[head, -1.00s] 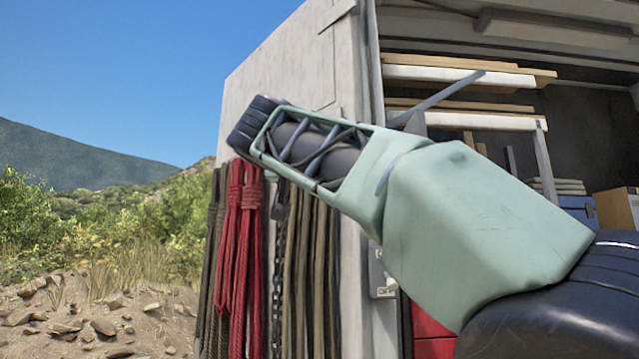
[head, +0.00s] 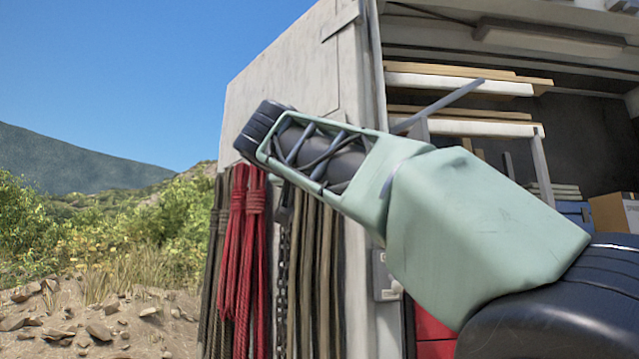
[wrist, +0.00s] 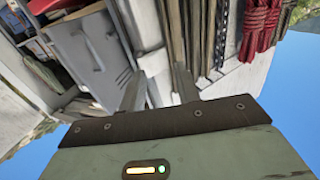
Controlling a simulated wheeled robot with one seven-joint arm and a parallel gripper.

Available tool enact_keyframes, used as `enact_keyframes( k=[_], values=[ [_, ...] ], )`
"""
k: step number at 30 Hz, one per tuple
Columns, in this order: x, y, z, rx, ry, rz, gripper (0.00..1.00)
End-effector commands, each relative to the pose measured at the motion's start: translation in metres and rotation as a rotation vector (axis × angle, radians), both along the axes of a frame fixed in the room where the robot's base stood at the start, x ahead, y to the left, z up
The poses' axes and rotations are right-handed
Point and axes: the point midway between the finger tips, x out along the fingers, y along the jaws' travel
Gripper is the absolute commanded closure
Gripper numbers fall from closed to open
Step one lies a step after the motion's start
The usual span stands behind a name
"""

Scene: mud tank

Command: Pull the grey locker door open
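The grey locker door (wrist: 82,62) shows in the wrist view at the upper left, tilted in the picture. It has a bar handle (wrist: 94,52) and vent slots near its right edge. It looks shut. My gripper (wrist: 160,80) is open, with its two fingers apart and nothing between them. The fingers point toward the truck's side, right of the door, and the handle is outside them. I cannot tell how far away the door is. In the head view my arm hides the locker area, and neither the door nor my gripper can be made out.
Red ropes (head: 240,250) and dark straps hang on the truck's side wall (head: 290,80), with a chain (head: 282,270) among them. The open truck bay holds shelves with boards (head: 460,80) and a cardboard box (head: 615,210). Open ground with stones lies at left.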

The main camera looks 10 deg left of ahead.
Motion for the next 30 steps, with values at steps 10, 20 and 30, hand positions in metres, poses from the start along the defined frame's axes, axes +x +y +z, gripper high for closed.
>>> enact_keyframes(
  k=[10, 20, 30],
  values=[
    [-0.049, 0.009, -0.005, 0.003, -0.002, 0.005, 0.68],
    [-0.125, 0.021, -0.003, 0.001, -0.001, 0.005, 0.68],
    [-0.169, 0.028, -0.001, 0.0, -0.001, 0.001, 0.68]
  ],
)
